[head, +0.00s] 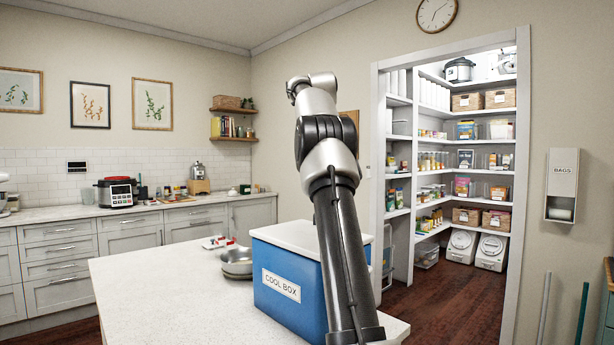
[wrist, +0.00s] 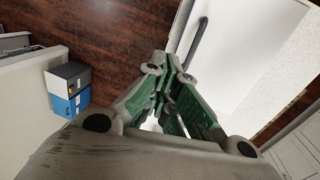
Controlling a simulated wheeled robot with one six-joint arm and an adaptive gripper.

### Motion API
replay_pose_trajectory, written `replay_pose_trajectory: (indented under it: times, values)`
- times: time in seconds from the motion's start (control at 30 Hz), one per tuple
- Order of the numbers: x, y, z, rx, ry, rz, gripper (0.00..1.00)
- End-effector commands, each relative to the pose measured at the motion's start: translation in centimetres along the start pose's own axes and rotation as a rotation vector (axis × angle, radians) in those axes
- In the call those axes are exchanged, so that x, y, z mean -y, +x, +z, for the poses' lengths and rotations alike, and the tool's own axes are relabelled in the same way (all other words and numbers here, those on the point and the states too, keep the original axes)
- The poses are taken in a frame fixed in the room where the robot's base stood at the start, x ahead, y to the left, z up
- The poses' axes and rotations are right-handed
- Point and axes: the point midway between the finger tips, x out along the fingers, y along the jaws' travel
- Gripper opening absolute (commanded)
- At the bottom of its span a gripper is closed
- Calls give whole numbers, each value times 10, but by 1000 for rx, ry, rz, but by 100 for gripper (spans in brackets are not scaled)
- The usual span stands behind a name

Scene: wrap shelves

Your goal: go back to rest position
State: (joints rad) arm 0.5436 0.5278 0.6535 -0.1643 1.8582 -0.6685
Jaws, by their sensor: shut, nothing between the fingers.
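My arm rises in front of the island in the head view. My gripper itself is not clear there, as the arm's upper end turns away near the top middle. In the wrist view my gripper (wrist: 170,68) fills the middle, with its green-lined fingers drawn together and nothing held between them. It is in the air, with dark wooden floor showing beyond it.
A blue cool box (head: 290,290) with a white lid stands on the white island (head: 160,290), partly behind my arm. Metal bowls (head: 237,262) sit beside it. A pantry with full shelves (head: 465,150) opens at right. In the wrist view, a white panel (wrist: 245,50) lies upper right.

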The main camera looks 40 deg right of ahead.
Motion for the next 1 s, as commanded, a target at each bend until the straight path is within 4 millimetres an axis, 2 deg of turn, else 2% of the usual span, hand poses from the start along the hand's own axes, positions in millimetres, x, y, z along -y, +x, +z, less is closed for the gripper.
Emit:
replay_pose_trajectory:
  times: [0.27,0.37,0.43,0.57,0.6,0.73,0.87,1.0]
  values:
    - [1,-1,0,0,0,0,0]
    - [13,-8,0,-14,-2,3,0]
    - [33,-17,1,-33,-4,5,0]
    - [93,-30,12,-94,-4,5,0]
    - [115,-31,19,-115,-2,2,0]
    - [185,-21,51,-185,10,-15,0]
    - [252,9,96,-251,29,-47,0]
    - [315,61,152,-311,54,-93,0]
